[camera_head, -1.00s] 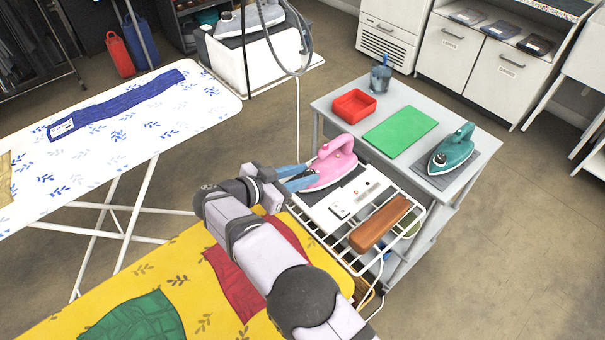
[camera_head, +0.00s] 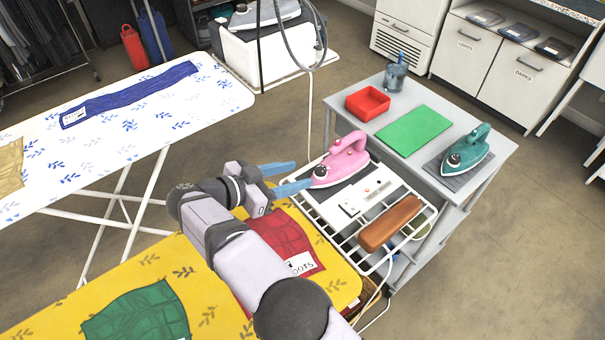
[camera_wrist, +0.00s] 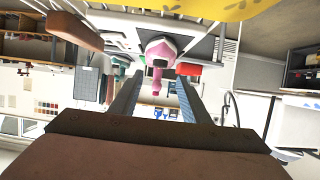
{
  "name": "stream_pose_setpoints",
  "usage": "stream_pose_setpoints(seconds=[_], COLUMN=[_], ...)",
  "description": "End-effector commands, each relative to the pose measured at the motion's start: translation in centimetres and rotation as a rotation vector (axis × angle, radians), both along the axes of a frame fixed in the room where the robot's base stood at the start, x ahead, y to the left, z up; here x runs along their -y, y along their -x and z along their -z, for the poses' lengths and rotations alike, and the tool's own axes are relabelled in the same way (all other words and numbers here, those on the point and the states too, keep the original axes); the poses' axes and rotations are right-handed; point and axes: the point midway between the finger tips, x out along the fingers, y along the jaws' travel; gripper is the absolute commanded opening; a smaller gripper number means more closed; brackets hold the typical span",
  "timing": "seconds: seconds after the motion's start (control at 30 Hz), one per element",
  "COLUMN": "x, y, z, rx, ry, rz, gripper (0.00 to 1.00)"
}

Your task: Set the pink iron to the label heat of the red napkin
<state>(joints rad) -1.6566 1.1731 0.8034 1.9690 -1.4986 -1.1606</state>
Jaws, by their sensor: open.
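The pink iron (camera_head: 343,160) rests on a dark pad on the white wire rack at the end of the yellow board. In the wrist view the iron (camera_wrist: 160,48) shows ahead, between the fingers. My gripper (camera_head: 303,173) is open and empty, its blue fingers spread just left of the iron; I cannot tell the exact gap. The red napkin (camera_head: 283,238) lies on the yellow board, partly hidden by my arm. Its white label (camera_head: 301,263) shows letters that look like "DOTS", partly covered. The iron's setting cannot be read.
A brown wooden block (camera_head: 390,222) and a white switch panel (camera_head: 352,198) sit on the rack. A grey side table (camera_head: 445,185) holds a teal iron (camera_head: 467,150), a green mat (camera_head: 414,131), a red tray (camera_head: 368,103) and a cup (camera_head: 396,77). A green napkin (camera_head: 140,315) lies on the yellow board.

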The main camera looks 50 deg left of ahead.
Motion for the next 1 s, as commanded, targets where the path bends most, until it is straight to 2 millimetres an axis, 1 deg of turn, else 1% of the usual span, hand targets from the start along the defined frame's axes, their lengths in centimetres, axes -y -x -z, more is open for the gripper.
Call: stream_pose_setpoints(seconds=[0.13,0.47,0.57,0.67,0.73,0.83,0.9,1.0], x=[0.0,0.0,-0.1,-0.4,-0.4,0.6,1.8,3.1], y=[0.6,0.6,0.5,0.5,0.4,0.1,-0.3,-0.8], z=[-0.3,-0.3,-1.4,-3.7,-5.8,-8.0,-9.1,-9.8], rx=[0.0,0.0,-0.002,-0.005,-0.009,-0.004,0.015,0.048], ry=[0.0,-0.001,-0.022,-0.065,-0.098,-0.1,-0.076,-0.025], rz=[0.001,0.001,0.003,0.004,0.006,0.008,0.0,-0.04], gripper=[0.42,0.42,0.42,0.42,0.42,0.42,0.42,0.42])
